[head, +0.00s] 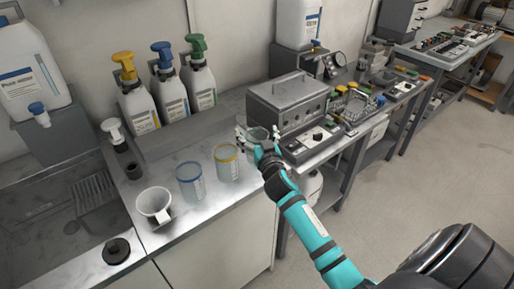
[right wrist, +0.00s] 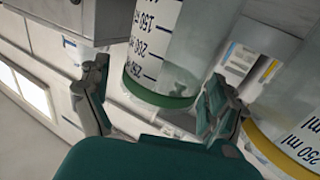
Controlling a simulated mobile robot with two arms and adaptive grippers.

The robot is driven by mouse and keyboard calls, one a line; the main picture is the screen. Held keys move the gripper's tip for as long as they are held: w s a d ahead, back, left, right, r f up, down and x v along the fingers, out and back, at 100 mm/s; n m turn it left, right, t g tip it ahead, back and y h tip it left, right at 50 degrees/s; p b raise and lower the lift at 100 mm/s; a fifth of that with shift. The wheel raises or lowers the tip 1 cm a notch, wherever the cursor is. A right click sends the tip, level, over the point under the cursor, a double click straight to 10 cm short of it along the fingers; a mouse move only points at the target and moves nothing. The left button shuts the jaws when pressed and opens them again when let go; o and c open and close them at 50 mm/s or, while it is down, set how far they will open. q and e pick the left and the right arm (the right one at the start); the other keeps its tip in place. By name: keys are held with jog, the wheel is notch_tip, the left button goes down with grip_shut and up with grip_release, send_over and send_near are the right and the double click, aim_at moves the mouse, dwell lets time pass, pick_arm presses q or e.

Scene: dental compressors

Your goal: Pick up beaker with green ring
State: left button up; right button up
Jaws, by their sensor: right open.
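The beaker with the green ring (right wrist: 168,60) is clear with dark volume marks, and its green ring shows near the middle of the right wrist view. In the head view this beaker (head: 258,133) is partly hidden by my right gripper (head: 254,143), near the counter's front edge beside the grey metal unit. In the right wrist view my right gripper (right wrist: 152,98) is open, with one finger on each side of the beaker. Gaps seem to show between fingers and glass; I cannot tell whether either touches. My left gripper is not in view.
A yellow-ringed beaker (head: 227,166) stands close to the left of the green-ringed one, with a blue-ringed beaker (head: 190,185) and a white jug (head: 154,204) further left. The grey metal unit (head: 289,103) stands close on the right. Pump bottles (head: 171,95) stand behind.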

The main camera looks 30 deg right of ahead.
jog(key=shift+c, duration=0.4)
jog(key=c, duration=1)
jog(key=shift+r, duration=0.1)
